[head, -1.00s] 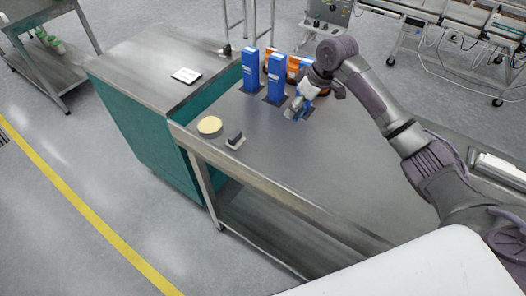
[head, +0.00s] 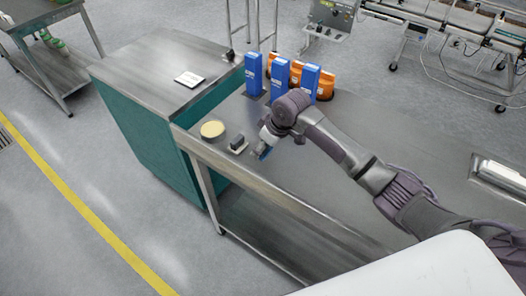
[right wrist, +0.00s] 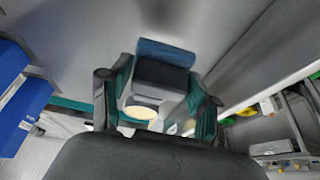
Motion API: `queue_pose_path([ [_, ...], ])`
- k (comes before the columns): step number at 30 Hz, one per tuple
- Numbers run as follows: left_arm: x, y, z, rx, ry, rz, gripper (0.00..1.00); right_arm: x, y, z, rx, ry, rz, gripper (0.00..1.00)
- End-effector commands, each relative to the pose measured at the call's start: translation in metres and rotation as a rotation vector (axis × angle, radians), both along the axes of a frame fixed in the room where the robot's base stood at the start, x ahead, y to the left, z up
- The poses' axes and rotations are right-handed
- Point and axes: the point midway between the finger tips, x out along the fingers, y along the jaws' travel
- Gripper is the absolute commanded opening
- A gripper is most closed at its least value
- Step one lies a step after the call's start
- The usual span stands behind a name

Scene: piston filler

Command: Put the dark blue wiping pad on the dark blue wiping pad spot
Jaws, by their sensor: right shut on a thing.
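My right gripper (head: 264,147) is low over the steel table near its front edge, at the right of a dark block. It is shut on the dark blue wiping pad (head: 261,152), mostly hidden by my gripper in the head view. In the right wrist view, the pad's blue part (right wrist: 166,52) and a dark grey part (right wrist: 160,74) show between the fingers of my right gripper (right wrist: 160,96). I cannot make out a marked dark blue wiping pad spot. I cannot tell if the pad touches the table. My left gripper is not in view.
A dark grey block on a pale base (head: 238,144) stands close left of my gripper, beside a round cream-topped thing (head: 212,129). Blue cartons (head: 280,78) and orange packs (head: 327,85) stand behind. The table's right half (head: 405,135) is mostly clear.

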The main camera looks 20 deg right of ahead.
Motion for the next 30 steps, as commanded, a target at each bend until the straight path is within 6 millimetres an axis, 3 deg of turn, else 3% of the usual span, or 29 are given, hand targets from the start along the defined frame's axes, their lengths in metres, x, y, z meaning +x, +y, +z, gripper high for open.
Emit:
queue_pose_path([
  [9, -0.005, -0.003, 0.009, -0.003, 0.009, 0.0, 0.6, -0.001, 0.001, -0.037, -0.001, 0.001, 0.0, 0.29],
  [20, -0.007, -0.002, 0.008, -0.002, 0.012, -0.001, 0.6, 0.0, 0.001, -0.043, -0.001, -0.001, 0.001, 0.29],
  [21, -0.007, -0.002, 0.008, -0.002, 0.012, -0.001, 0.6, 0.0, 0.001, -0.043, -0.001, -0.001, 0.001, 0.65],
  [25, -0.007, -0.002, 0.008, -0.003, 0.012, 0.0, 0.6, 0.0, 0.001, -0.043, -0.001, -0.001, 0.001, 0.86],
  [30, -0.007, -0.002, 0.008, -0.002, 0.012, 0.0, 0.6, 0.0, 0.001, -0.042, -0.001, -0.001, 0.001, 0.87],
])
